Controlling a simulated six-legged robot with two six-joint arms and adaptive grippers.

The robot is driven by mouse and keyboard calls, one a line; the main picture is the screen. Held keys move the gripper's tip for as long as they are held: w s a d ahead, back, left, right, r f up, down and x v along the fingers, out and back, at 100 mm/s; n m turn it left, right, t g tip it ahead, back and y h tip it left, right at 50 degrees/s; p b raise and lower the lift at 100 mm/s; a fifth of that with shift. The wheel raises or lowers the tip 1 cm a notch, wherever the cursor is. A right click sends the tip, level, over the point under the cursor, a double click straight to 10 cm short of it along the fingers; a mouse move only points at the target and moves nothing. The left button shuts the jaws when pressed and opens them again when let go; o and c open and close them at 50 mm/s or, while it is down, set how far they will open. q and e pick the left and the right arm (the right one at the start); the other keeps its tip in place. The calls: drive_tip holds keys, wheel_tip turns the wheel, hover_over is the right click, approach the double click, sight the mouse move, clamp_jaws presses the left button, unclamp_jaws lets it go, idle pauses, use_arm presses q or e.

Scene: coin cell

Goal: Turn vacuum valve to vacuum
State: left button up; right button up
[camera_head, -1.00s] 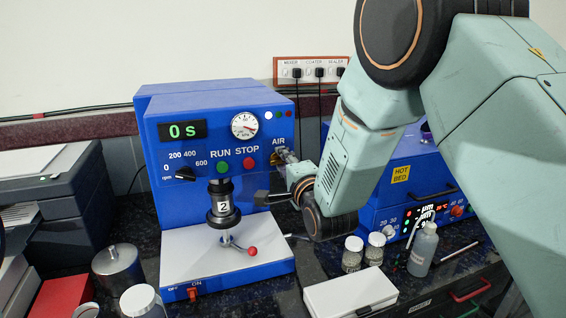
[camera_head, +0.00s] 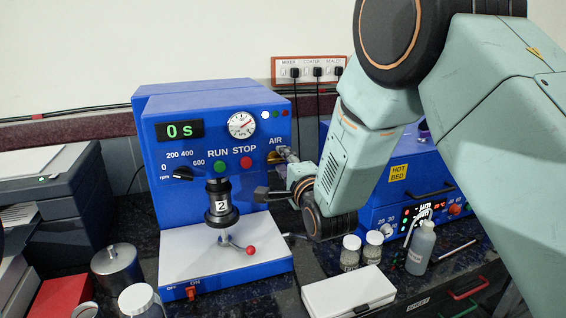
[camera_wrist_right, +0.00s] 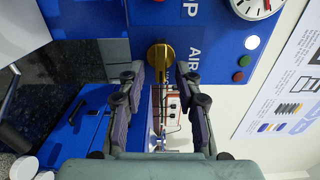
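The vacuum valve is a brass knob (camera_head: 271,158) beside the word AIR on the right of the blue machine's front panel. In the right wrist view the brass knob (camera_wrist_right: 160,56) shows close up, with a narrow bar across it. My right gripper (camera_wrist_right: 160,74) is open, with one fingertip on each side of the knob and gaps visible between. In the head view the right gripper (camera_head: 274,177) is at the panel's right edge, partly covering the valve. The word VAC is not readable. My left gripper is not in view.
A pressure gauge (camera_head: 241,124) sits above the valve, and green and red buttons are to its left. A black spindle marked 2 (camera_head: 221,203) stands below them. A hot bed unit (camera_head: 415,170), glass jars (camera_head: 351,250) and a white box (camera_head: 348,292) are at the right.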

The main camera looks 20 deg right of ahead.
drive_tip(key=shift+s, duration=0.15)
drive_tip(key=shift+s+a, duration=0.15)
drive_tip(key=shift+s, duration=0.2)
drive_tip(key=s, duration=1.1)
drive_tip(key=shift+d, duration=0.35)
